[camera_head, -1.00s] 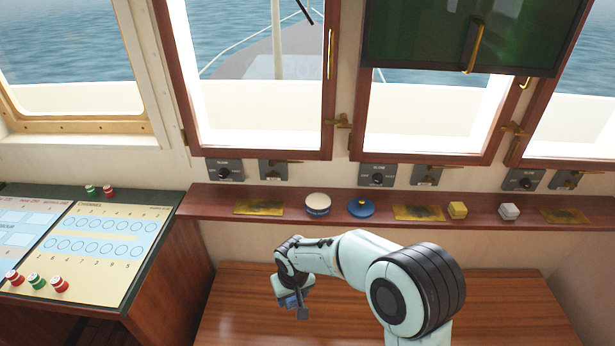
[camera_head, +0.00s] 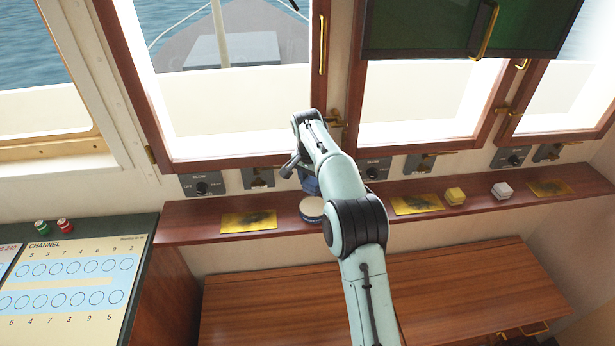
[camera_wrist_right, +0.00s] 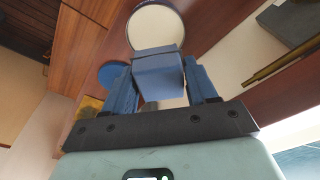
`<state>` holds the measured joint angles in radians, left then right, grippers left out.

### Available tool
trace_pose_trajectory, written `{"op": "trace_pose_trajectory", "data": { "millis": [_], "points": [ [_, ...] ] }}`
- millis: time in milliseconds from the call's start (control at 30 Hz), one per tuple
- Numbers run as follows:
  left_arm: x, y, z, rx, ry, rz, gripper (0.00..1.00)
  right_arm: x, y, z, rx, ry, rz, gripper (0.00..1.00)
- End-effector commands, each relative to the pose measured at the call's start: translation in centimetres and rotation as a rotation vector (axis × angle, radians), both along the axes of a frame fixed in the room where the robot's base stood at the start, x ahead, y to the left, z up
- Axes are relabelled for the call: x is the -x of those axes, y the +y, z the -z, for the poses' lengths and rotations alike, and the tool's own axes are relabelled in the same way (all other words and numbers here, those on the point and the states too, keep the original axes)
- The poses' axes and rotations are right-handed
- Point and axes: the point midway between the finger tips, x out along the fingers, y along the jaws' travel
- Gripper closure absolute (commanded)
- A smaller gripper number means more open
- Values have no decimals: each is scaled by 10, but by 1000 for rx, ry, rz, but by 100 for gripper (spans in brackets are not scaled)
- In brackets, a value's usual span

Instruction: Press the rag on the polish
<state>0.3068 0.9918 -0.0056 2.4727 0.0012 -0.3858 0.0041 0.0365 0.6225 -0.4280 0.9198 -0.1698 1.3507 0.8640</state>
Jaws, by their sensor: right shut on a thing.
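The polish (camera_head: 312,208) is a round tin with a cream top and blue band, on the wooden shelf under the window. It also shows in the right wrist view (camera_wrist_right: 157,22). My right gripper (camera_head: 308,182) is above the tin, pointing down. It is shut on the rag (camera_wrist_right: 160,72), a small blue block between its blue fingers. In the wrist view the rag overlaps the tin's near edge; I cannot tell whether they touch. A blue round lid (camera_wrist_right: 109,73) lies beside the tin; my right arm hides it in the head view. My left gripper is out of view.
Switch panels (camera_head: 202,186) and window frames stand close behind. A wooden bench (camera_head: 450,285) below is clear; a console (camera_head: 75,280) is at left.

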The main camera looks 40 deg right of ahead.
Motion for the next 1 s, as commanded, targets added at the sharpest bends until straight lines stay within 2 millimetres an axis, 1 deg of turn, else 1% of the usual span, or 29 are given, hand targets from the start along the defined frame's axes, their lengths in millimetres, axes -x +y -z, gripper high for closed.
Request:
{"op": "trace_pose_trajectory", "data": {
  "millis": [167,367,500,600,733,1000],
  "points": [
    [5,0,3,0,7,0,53,1,0,11,0,5,0,67],
    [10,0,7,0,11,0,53,2,1,31,-1,4,-3,67],
    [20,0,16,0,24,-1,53,2,1,47,1,3,-4,67],
    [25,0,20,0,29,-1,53,2,1,56,0,4,-4,67],
    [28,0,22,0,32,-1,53,1,1,60,1,2,-5,67],
    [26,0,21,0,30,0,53,0,1,59,1,-1,-4,67]
  ]
}}
